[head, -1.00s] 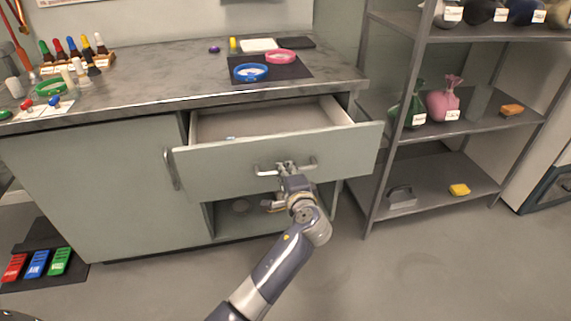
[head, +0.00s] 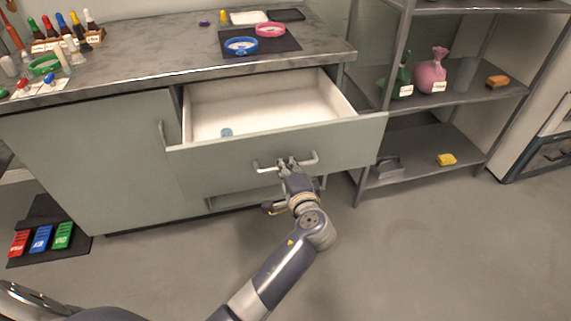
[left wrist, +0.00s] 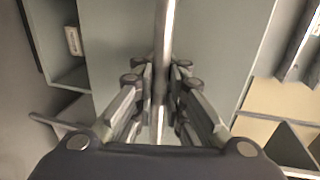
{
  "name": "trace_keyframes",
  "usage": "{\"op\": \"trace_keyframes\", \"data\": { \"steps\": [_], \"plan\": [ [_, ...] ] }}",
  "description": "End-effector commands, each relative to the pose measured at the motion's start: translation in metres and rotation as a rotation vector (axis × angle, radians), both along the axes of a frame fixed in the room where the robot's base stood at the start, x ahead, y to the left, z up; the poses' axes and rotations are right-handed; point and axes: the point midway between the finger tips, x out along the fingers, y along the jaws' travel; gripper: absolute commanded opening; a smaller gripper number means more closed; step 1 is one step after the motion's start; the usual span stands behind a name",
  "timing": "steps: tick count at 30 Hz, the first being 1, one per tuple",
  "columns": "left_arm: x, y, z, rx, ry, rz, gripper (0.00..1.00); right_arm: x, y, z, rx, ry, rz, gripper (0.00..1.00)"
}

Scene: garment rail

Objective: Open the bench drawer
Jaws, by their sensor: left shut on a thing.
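The bench drawer (head: 225,157) stands pulled well out from the bench, and its pale inside (head: 270,103) shows from above. A small blue-grey round thing (head: 227,132) lies in it near the front left. My left gripper (head: 287,164) is shut on the drawer's bar handle (head: 313,158), near the handle's middle. In the left wrist view the handle (left wrist: 163,40) runs upright between the two fingers (left wrist: 160,92). My right gripper is not in view.
A shelf rack (head: 398,100) stands close right of the drawer. The floor in front (head: 420,250) is clear.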

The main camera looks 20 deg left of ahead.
Motion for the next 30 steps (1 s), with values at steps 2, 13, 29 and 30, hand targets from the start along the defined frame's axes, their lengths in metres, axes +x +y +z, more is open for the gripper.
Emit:
{"op": "trace_keyframes", "data": {
  "steps": [2,13,29,30],
  "plan": [
    [0.0,0.0,0.001,0.0,-0.002,0.0,0.0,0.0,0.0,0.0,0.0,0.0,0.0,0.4],
    [0.0,0.0,0.0,0.0,-0.001,0.0,0.2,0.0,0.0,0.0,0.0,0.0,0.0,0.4],
    [-0.054,-0.037,0.014,-0.002,0.0,-0.001,0.2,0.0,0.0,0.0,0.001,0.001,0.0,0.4],
    [-0.057,-0.039,0.014,-0.001,-0.001,0.0,0.2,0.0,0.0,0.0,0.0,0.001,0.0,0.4]
  ]
}}
